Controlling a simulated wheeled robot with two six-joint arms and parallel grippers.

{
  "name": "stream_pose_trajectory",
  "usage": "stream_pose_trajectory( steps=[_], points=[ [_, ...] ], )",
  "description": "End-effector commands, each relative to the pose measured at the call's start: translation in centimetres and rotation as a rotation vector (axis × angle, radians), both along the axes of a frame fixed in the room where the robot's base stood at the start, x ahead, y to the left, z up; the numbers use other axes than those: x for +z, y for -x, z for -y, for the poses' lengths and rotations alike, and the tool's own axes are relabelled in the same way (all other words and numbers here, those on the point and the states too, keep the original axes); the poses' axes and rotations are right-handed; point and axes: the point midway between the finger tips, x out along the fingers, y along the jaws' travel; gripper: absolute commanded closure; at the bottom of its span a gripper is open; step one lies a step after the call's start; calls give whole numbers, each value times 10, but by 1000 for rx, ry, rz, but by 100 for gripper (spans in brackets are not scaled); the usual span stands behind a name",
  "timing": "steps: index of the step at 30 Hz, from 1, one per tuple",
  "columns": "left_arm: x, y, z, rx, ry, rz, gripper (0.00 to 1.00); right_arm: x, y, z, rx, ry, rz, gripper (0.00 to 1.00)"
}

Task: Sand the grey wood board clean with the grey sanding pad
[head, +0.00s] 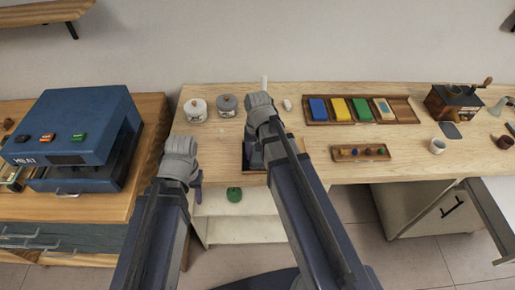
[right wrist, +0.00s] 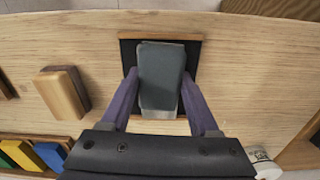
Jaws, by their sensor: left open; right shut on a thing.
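The grey sanding pad (right wrist: 161,80) is upright between the two purple fingers of my right gripper (right wrist: 160,92), which is shut on it. Behind the pad in the right wrist view is a dark grey board (right wrist: 128,52) in a wooden frame. The pad covers the board's middle, and I cannot tell whether they touch. In the head view the framed board (head: 246,158) is partly hidden by my right arm. My left gripper (head: 197,184) is open and empty, in front of the table edge and left of the board.
Two lidded jars (head: 212,107) stand behind the board. A wooden tray (head: 390,105) holds several coloured blocks at the back. A small tray of knobs (head: 360,153) lies in front of it. A wooden block (right wrist: 62,90) lies beside the board. A blue machine (head: 75,135) stands left.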

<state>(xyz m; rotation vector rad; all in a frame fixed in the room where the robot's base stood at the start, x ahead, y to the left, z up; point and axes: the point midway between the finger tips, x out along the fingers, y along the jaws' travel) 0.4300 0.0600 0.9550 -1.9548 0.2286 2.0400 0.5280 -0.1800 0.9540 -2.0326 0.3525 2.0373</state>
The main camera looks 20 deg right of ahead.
Motion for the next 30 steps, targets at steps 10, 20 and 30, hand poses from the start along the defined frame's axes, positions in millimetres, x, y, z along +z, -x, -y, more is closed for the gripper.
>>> stream_pose_trajectory(
  steps=[10, 20, 30],
  points=[
    [1, 0, 0, 0, 0, 0, 55, 1, 17, -5, 0, 0, 1, 83],
    [9, 0, 0, 0, 0, 0, 55, 9, 16, -4, 0, 1, 2, 83],
    [42, 0, 0, 0, 0, 0, 55, 42, 16, -4, 0, 1, 2, 83]
  ],
)
